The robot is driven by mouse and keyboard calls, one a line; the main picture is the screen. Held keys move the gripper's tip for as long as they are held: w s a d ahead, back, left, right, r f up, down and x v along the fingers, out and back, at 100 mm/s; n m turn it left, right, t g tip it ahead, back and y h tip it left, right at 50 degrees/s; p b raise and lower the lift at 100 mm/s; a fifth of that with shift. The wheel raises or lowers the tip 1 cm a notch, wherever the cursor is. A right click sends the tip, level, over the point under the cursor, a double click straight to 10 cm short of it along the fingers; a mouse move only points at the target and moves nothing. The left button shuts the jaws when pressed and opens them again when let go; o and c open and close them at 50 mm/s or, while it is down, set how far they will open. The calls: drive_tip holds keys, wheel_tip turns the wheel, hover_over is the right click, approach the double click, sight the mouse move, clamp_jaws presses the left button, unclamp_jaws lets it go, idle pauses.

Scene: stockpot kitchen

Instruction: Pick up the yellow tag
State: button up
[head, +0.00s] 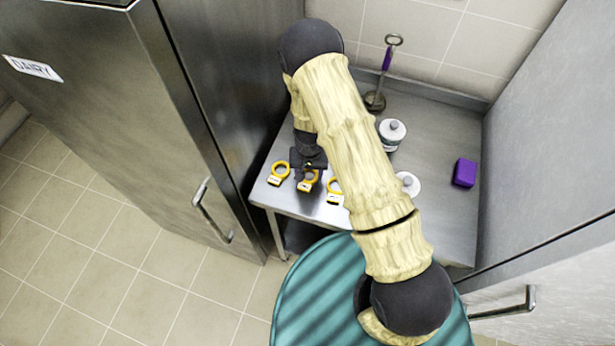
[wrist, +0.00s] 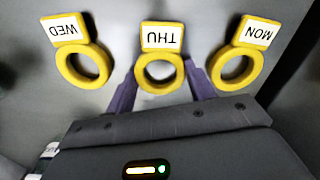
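Three yellow ring tags with white labels lie in a row on the steel table. In the wrist view, upside down, they read WED (wrist: 82,62), THU (wrist: 159,68) and MON (wrist: 236,64). In the head view the left tag (head: 279,173), middle tag (head: 306,186) and right tag (head: 334,186) lie near the table's front left edge. My gripper (head: 308,172) is over the middle tag. In the wrist view its purple fingers (wrist: 159,90) are spread, one on each side of the THU ring. Whether they touch it I cannot tell.
A metal tool with a purple handle (head: 387,60) stands at the table's back. A white-lidded jar (head: 392,130), another white lid (head: 408,184) and a purple block (head: 464,173) are to the right. A steel cabinet labelled DAIRY (head: 33,68) is close on the left.

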drive_tip(key=shift+c, duration=0.6)
drive_tip(key=shift+r, duration=0.55)
wheel_tip(320, 180, up, 9)
drive_tip(key=b, duration=0.2)
drive_tip(key=shift+f, duration=0.1)
drive_tip(key=shift+n, duration=0.6)
drive_tip(key=d+f, duration=0.2)
drive_tip(key=d, duration=0.2)
drive_tip(key=w+d+f, duration=0.1)
drive_tip(key=d+f, duration=0.2)
drive_tip(key=d, duration=0.2)
drive_tip(key=d+f, duration=0.2)
drive_tip(key=d, duration=0.2)
drive_tip(key=shift+w+d+f, duration=0.15)
drive_tip(key=shift+w+d, duration=0.15)
drive_tip(key=shift+w, duration=0.1)
drive_tip(key=shift+a, duration=0.1)
